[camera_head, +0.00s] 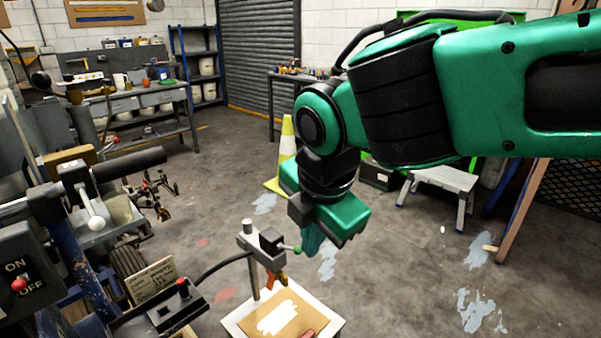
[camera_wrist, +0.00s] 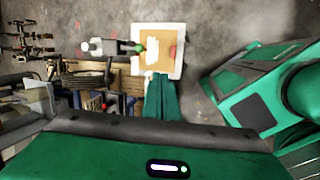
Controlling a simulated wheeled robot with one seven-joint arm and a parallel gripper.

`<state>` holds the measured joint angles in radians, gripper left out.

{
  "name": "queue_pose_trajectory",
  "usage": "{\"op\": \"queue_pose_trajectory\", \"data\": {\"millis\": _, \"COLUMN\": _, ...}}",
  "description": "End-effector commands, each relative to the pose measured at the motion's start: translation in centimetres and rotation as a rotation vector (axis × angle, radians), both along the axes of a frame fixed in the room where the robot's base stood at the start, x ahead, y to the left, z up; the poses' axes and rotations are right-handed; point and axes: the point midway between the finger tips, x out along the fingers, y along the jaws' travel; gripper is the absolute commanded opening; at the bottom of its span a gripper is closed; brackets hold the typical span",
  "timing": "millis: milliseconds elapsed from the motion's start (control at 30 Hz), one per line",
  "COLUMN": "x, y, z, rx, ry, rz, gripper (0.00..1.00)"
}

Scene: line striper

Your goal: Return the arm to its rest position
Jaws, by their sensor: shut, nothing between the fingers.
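My green and black arm reaches in from the right of the head view, bent downward at the wrist. My gripper (camera_head: 312,242) hangs in the air, pointing down, with its teal fingers together and nothing between them. In the wrist view my gripper (camera_wrist: 160,85) shows as a narrow teal shape, and a white-edged board lies beyond its tips. In the head view a grey post (camera_head: 247,243) with a black clamp, a green knob and an orange-tipped part stands just left of and below my gripper.
A board (camera_head: 335,318) with brown card and white paint lies below. Striper machinery with an ON/OFF panel (camera_head: 22,275) fills the left. A yellow-white cone (camera_head: 288,138) and step stool (camera_head: 441,181) stand behind. Paint-marked floor (camera_head: 400,260) is open at right.

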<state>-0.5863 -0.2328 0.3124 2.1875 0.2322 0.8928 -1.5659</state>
Motion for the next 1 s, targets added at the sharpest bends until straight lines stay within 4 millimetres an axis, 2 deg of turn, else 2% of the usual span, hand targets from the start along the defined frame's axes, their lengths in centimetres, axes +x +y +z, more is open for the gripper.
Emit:
{"op": "queue_pose_trajectory", "data": {"millis": 167, "x": 2.4, "y": -8.6, "z": -1.1, "rx": 0.056, "ry": 0.045, "rz": -0.430, "gripper": 0.00}}
{"op": "queue_pose_trajectory", "data": {"millis": 300, "x": 2.6, "y": -17.8, "z": -2.6, "rx": 0.129, "ry": 0.086, "rz": -0.924, "gripper": 0.00}}
{"op": "queue_pose_trajectory", "data": {"millis": 400, "x": 1.2, "y": -23.8, "z": -3.7, "rx": 0.186, "ry": 0.111, "rz": -1.282, "gripper": 0.00}}
{"op": "queue_pose_trajectory", "data": {"millis": 467, "x": -0.2, "y": -27.0, "z": -4.4, "rx": 0.221, "ry": 0.125, "rz": -1.498, "gripper": 0.00}}
{"op": "queue_pose_trajectory", "data": {"millis": 500, "x": -1.2, "y": -29.0, "z": -4.9, "rx": 0.244, "ry": 0.133, "rz": -1.639, "gripper": 0.00}}
{"op": "queue_pose_trajectory", "data": {"millis": 600, "x": -4.3, "y": -33.2, "z": -6.1, "rx": 0.304, "ry": 0.152, "rz": -1.990, "gripper": 0.00}}
{"op": "queue_pose_trajectory", "data": {"millis": 700, "x": -7.5, "y": -36.0, "z": -7.3, "rx": 0.355, "ry": 0.167, "rz": -2.300, "gripper": 0.00}}
{"op": "queue_pose_trajectory", "data": {"millis": 800, "x": -10.1, "y": -37.6, "z": -8.1, "rx": 0.395, "ry": 0.180, "rz": -2.542, "gripper": 0.00}}
{"op": "queue_pose_trajectory", "data": {"millis": 900, "x": -11.8, "y": -38.5, "z": -8.7, "rx": 0.420, "ry": 0.188, "rz": -2.698, "gripper": 0.00}}
{"op": "queue_pose_trajectory", "data": {"millis": 1000, "x": -12.6, "y": -38.8, "z": -9.0, "rx": 0.432, "ry": 0.192, "rz": -2.774, "gripper": 0.00}}
